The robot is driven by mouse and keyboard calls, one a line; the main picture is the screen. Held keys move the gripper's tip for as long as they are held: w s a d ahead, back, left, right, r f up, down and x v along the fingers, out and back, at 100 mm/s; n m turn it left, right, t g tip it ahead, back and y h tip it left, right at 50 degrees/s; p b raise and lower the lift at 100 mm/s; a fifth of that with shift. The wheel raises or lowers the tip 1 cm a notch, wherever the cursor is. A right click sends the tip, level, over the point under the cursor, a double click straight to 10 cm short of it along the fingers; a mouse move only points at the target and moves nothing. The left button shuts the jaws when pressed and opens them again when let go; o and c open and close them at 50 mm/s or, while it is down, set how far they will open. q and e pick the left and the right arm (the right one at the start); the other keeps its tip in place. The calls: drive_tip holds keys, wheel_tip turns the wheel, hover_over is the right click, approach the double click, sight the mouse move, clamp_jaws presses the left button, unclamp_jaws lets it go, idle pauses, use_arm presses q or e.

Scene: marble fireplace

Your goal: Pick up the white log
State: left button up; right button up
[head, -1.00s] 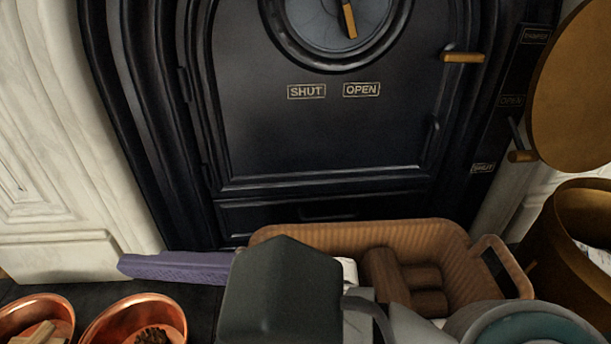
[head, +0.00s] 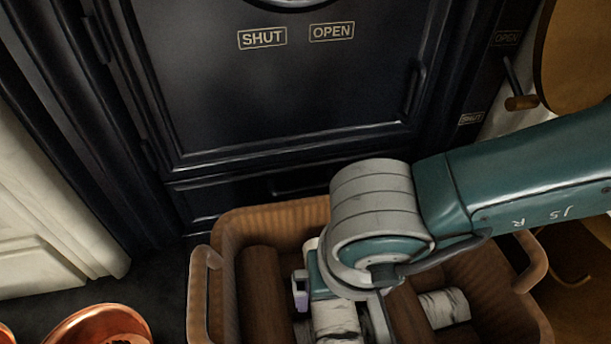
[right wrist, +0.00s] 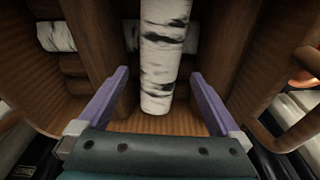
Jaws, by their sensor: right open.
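A white birch log (head: 336,318) with dark bark marks lies in the brown ribbed basket (head: 222,238), partly hidden under my right arm. In the right wrist view, the white log (right wrist: 163,62) runs lengthwise between the two purple fingers. My right gripper (right wrist: 160,75) is open, with one finger on each side of the log and visible gaps between. In the head view the right gripper (head: 335,295) is low over the basket, its far finger hidden. A second white log (head: 445,307) lies farther right in the basket. My left gripper is out of view.
Brown logs (head: 265,295) lie beside the white log in the basket. The basket has raised walls and looped handles (head: 203,285). A black stove (head: 290,100) stands close behind. A copper bowl (head: 95,328) is at the lower left.

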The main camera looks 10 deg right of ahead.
sight(335, 304)
drive_tip(key=shift+w+f+b, duration=0.2)
drive_tip(key=shift+f+b, duration=0.3)
drive_tip(key=shift+f, duration=0.25)
wheel_tip(335, 304, down, 4)
drive_tip(key=b, duration=0.4)
drive_tip(key=shift+w, duration=0.15)
drive_tip(key=shift+r, duration=0.1)
drive_tip(key=shift+c, duration=0.2)
drive_tip(key=c, duration=0.8)
clamp_jaws()
